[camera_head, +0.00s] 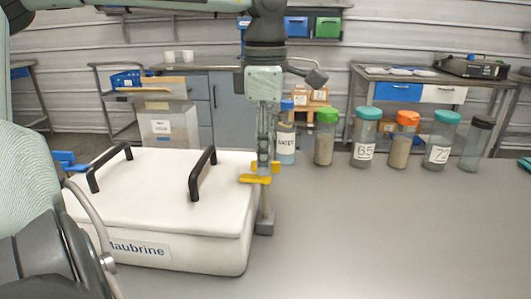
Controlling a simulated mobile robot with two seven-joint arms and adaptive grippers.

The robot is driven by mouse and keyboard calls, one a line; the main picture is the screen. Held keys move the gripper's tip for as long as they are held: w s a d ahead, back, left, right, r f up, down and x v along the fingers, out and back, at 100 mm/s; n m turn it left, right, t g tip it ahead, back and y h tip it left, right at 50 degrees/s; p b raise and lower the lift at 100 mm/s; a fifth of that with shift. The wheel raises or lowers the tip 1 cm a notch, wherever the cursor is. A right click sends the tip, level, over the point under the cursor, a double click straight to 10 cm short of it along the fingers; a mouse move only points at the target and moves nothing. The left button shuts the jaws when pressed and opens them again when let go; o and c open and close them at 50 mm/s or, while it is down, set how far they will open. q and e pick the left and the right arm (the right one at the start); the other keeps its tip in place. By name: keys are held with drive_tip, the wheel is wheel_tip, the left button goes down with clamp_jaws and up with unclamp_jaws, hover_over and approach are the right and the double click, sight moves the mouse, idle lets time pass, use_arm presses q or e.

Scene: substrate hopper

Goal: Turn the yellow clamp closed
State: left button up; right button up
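A white hopper box (165,195) labelled "Maubrine", with two black handles on its lid, stands on the grey table. The yellow clamp (255,179) is at the lid's right edge, on a grey post (265,222). Its flat lever points left over the lid's edge. My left gripper (264,168) points straight down at the clamp from above, its fingertips at the yellow part. I see the fingers edge-on, so their gap is hidden, and I cannot tell whether they grip it. My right gripper is not in view.
A blue clamp (66,160) is at the lid's left side. Several lidded jars stand behind on the right, including the "WATER" bottle (286,135) close to my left gripper and a green-lidded jar (325,140). The table's front right is clear.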

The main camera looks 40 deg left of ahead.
use_arm(q)
drive_tip(key=shift+r, duration=0.1)
wheel_tip(320, 180, up, 12)
idle(0.5)
idle(0.5)
